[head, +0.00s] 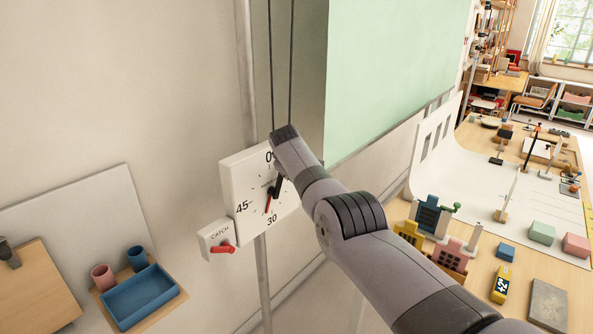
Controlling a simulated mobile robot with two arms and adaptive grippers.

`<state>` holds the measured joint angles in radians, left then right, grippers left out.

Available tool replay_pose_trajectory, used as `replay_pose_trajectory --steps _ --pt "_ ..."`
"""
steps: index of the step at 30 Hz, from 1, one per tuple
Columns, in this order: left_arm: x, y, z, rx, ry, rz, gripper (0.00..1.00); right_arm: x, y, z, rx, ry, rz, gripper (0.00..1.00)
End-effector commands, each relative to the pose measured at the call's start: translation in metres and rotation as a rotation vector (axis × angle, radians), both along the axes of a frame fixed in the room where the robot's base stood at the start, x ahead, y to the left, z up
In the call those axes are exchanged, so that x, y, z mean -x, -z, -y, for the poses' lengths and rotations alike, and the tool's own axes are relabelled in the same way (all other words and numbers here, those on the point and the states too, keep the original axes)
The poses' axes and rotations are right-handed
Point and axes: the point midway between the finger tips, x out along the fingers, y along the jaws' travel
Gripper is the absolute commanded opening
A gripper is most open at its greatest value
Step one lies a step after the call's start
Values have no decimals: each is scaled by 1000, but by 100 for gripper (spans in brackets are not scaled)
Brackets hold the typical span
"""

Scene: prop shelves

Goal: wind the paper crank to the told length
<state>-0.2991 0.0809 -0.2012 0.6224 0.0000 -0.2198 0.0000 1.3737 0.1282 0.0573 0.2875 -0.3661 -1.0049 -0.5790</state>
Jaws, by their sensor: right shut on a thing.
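The mint green paper (395,70) hangs at the upper middle of the head view. A white dial box (240,180) marked 0, 30 and 45 is left of it. Its red hand (267,206) points down, close to the 30 and a little to its 45 side. My right arm reaches across the dial from the lower right. My right gripper (278,186) shows as a small dark shape at the dial's middle, shut on what seems to be the crank; the wrist hides most of the hold. A white CATCH box (215,239) with a red lever (223,248) is at the dial's lower left.
Two dark cords (281,60) hang down behind my wrist. A blue tray (140,297) stands at the lower left with a pink cup (103,277) and a blue cup (137,258). At right, a table holds toy buildings (432,218), blocks and a white curved backdrop (470,175).

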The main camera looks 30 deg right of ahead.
Motion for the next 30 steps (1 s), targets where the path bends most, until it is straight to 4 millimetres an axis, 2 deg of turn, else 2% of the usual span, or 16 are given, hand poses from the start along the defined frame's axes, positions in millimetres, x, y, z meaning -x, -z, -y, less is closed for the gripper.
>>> replay_pose_trajectory --steps 1,8,9,17,30 --pt "0 0 -3 -3 -1 0 40 -2 -8 2 5 3 13 0" --pt "1 0 -5 -5 -3 -2 40 -2 -8 2 5 3 13 0" --pt "1 0 -4 -5 -3 -2 40 -2 -8 2 5 3 13 23" --pt "1 0 -1 -1 -3 -3 40 -1 -5 1 3 1 8 40" --pt "4 0 0 0 -1 -5 40 0 -3 -1 2 1 4 41"
